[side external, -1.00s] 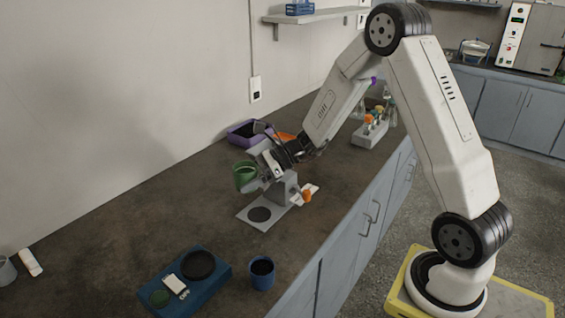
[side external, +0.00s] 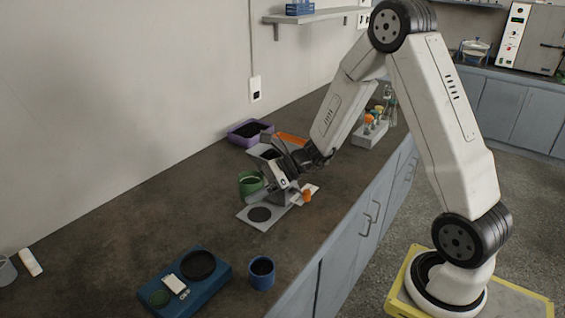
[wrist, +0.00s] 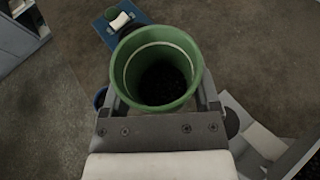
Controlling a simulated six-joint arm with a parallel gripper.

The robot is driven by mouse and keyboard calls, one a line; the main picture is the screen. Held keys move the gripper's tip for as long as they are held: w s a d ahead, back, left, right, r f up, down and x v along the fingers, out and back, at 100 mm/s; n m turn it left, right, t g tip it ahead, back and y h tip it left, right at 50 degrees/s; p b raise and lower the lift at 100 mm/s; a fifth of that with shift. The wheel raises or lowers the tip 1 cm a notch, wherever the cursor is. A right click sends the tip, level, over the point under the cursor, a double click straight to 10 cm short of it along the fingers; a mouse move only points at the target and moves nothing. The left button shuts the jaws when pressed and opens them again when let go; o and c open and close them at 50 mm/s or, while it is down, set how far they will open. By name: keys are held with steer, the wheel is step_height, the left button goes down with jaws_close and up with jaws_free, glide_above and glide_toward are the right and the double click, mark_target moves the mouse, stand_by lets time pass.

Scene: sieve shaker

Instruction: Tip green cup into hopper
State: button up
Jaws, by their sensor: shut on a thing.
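The green cup (side external: 250,185) is held off the bench, roughly upright, beside the grey machine. In the wrist view the green cup (wrist: 128,88) is seen from above with dark granules (wrist: 165,84) inside. My gripper (side external: 266,181) is shut on the cup, with a finger on each side of it. The grey hopper machine (side external: 261,151) stands behind my gripper, its open top partly showing. Its lower body is partly hidden by my gripper. Its grey base plate (side external: 249,221) has a dark round patch.
A blue scale (side external: 215,284) with a black dish and a blue cup (side external: 262,279) stand at the front. A purple bin (side external: 240,137) and an orange tray (side external: 293,139) lie behind the machine. A bottle rack (side external: 370,134) is further right.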

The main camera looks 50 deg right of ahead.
steer(key=shift+r, duration=0.15)
steer(key=shift+r, duration=4.3)
steer(key=shift+w+d+f+n+t+y, duration=0.1)
steer(key=shift+w+d+f+n+t, duration=0.35)
steer(key=shift+w+d, duration=1.9)
steer(key=shift+w+d+f+n+t+y, duration=0.2)
steer(key=shift+w+d+f, duration=0.65)
steer(key=shift+d, duration=2.85)
steer(key=shift+w+d+f+n+t, duration=0.4)
steer(key=shift+w+d, duration=1.55)
steer(key=shift+d, duration=1.05)
steer(key=shift+n, duration=0.25)
steer(key=shift+w+r+n+t, duration=0.15)
steer(key=shift+w+n+t, duration=0.05)
steer(key=shift+n+t, duration=0.45)
steer(key=shift+r+n+y, duration=0.25)
steer(key=shift+n+y, duration=0.05)
steer(key=shift+n, duration=0.15)
steer(key=shift+t, duration=0.3)
